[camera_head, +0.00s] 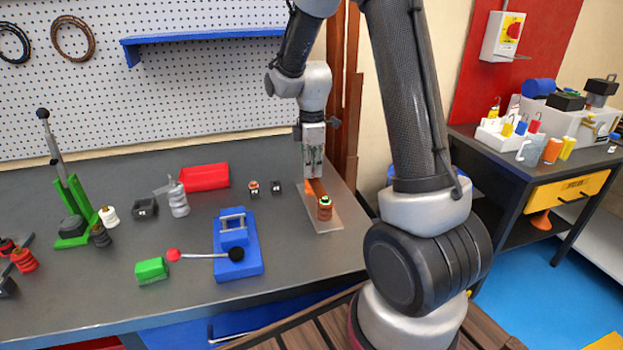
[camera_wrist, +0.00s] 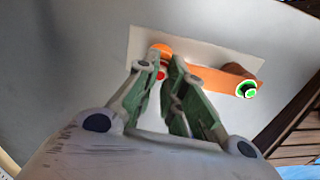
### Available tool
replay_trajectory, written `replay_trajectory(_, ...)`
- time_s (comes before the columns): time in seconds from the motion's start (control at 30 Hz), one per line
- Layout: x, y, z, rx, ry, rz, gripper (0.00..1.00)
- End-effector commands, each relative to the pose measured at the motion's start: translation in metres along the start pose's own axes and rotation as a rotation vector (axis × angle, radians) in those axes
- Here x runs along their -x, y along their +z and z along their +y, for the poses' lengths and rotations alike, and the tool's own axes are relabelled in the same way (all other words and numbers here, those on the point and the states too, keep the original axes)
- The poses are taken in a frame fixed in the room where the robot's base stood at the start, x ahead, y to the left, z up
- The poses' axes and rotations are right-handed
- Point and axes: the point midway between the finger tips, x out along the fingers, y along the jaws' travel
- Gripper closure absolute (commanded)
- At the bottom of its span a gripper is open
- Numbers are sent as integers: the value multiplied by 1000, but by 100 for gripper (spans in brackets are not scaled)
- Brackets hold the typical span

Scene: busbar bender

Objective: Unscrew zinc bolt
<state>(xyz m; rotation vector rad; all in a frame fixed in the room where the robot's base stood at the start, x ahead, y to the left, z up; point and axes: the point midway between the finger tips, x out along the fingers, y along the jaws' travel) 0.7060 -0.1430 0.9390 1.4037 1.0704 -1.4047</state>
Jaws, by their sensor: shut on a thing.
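My gripper (camera_head: 314,174) points down over the far end of an orange copper bar (camera_head: 317,187) on a pale plate (camera_head: 333,224). In the wrist view my gripper's fingers (camera_wrist: 164,68) close at the bar's left end, around a small red and pale piece (camera_wrist: 160,75), which I take to be the zinc bolt. The fingers hide most of it, and its metal finish cannot be made out. An orange support (camera_wrist: 160,48) shows just beyond the fingertips. The bar's other end sits on a brown ribbed insulator (camera_head: 325,211) with a green-ringed dark bolt head (camera_wrist: 248,90), apart from my gripper.
A green block (camera_head: 151,270) lies near the front edge. Brown upright bars (camera_head: 352,120) stand close behind my gripper.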

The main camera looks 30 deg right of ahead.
Motion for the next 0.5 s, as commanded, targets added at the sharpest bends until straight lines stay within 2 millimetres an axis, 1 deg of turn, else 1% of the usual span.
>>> replay_trajectory(0.27,0,0,0,15,1,0,100)
replay_trajectory(0.37,0,0,0,111,1,0,100)
replay_trajectory(0.5,0,0,0,342,1,0,100)
